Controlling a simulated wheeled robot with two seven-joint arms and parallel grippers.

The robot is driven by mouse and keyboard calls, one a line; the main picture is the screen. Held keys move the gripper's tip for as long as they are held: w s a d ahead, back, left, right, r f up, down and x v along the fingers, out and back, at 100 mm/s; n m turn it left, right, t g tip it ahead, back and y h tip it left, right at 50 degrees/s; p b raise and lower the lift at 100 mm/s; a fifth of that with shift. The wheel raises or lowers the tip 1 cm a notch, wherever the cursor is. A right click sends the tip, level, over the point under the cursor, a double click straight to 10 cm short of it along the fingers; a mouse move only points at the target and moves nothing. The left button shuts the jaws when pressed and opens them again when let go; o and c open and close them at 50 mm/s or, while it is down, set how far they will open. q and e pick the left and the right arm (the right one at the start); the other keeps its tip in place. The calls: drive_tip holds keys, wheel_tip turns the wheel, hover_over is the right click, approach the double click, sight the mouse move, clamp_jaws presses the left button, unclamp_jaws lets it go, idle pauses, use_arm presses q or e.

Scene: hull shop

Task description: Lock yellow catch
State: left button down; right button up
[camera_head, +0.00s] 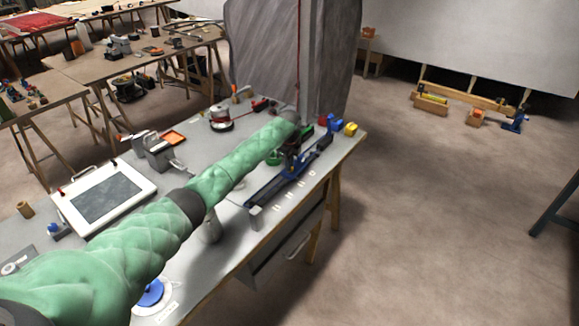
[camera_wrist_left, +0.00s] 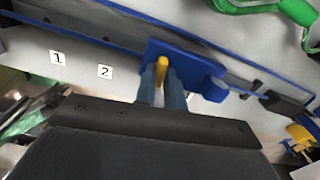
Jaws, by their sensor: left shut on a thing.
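The yellow catch (camera_wrist_left: 162,68) is a small upright lever in front of a blue block (camera_wrist_left: 197,68) in the left wrist view. My left gripper (camera_wrist_left: 162,90) is shut on it, with a finger on either side and only the catch's upper part showing. In the head view my green left arm reaches over the bench, and the gripper (camera_head: 290,158) is at the dark blue rail (camera_head: 268,190). The catch itself cannot be made out there. My right gripper is in neither view.
Number cards 1 (camera_wrist_left: 57,58) and 2 (camera_wrist_left: 105,71) lie beside the rail. A green handle (camera_wrist_left: 262,6) and a yellow part (camera_wrist_left: 301,135) are close by. A yellow block (camera_head: 351,129) sits at the bench's far corner.

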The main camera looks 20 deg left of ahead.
use_arm(q)
drive_tip(key=shift+m, duration=0.7)
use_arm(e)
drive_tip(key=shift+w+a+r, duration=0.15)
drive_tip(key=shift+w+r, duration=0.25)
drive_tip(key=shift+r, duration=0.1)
use_arm(q)
drive_tip(key=shift+a, duration=0.1)
drive_tip(key=c, duration=1.5)
unclamp_jaws()
